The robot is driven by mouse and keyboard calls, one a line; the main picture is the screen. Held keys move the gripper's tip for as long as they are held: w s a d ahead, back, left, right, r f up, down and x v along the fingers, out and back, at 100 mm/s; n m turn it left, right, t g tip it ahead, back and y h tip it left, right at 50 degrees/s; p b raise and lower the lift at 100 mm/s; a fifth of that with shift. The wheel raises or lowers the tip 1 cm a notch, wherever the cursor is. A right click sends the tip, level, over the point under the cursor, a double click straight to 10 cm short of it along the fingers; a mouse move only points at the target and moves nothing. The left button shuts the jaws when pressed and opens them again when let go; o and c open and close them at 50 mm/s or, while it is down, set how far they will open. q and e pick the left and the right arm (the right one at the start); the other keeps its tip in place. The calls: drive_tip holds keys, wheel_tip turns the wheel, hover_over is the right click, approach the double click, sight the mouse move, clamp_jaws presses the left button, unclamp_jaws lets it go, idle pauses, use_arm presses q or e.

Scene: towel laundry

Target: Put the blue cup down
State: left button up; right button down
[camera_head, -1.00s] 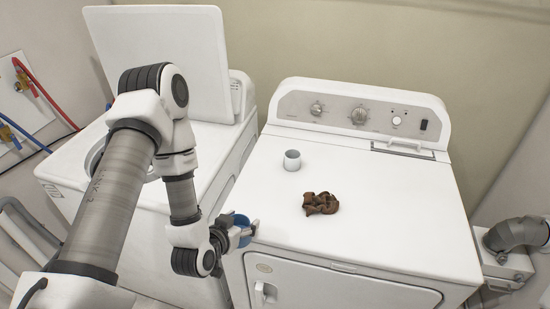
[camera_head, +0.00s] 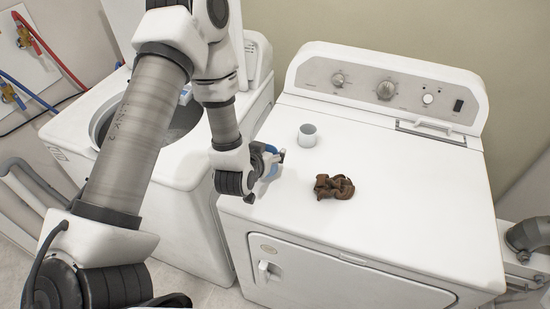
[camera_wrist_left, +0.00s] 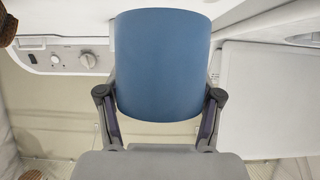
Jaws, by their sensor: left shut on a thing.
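The blue cup (camera_head: 271,172) is in my left gripper (camera_head: 268,163), over the left part of the white dryer top (camera_head: 400,205). My arm and fingers hide most of the cup in the head view. In the left wrist view the blue cup (camera_wrist_left: 162,65) fills the middle, with a finger of my left gripper (camera_wrist_left: 160,105) on each side. The gripper is shut on it. I cannot tell whether the cup touches the dryer top. My right gripper is not in view.
A white cup (camera_head: 307,135) stands on the dryer behind the gripper. A crumpled brown cloth (camera_head: 333,187) lies to its right. The dryer's control panel (camera_head: 385,88) rises at the back. An open washer (camera_head: 180,165) is at left. The dryer's right half is clear.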

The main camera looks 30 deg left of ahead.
use_arm(q)
drive_tip(key=shift+w+d+r+p, duration=0.15)
drive_tip(key=shift+w+d, duration=0.15)
drive_tip(key=shift+w, duration=0.25)
drive_tip(key=shift+w+d+f+p, duration=0.15)
drive_tip(key=shift+w+d, duration=0.15)
drive_tip(key=shift+w, duration=0.2)
wheel_tip(320, 180, down, 3)
drive_tip(key=shift+a+f+p, duration=0.1)
drive_tip(key=shift+a+p, duration=0.05)
drive_tip(key=shift+p, duration=0.45)
drive_tip(key=shift+a+f, duration=0.1)
drive_tip(key=shift+f, duration=0.25)
drive_tip(key=shift+s+f+b, duration=0.1)
drive_tip(key=shift+f+b, duration=0.05)
drive_tip(key=shift+b, duration=0.2)
drive_tip(key=o, duration=1.1)
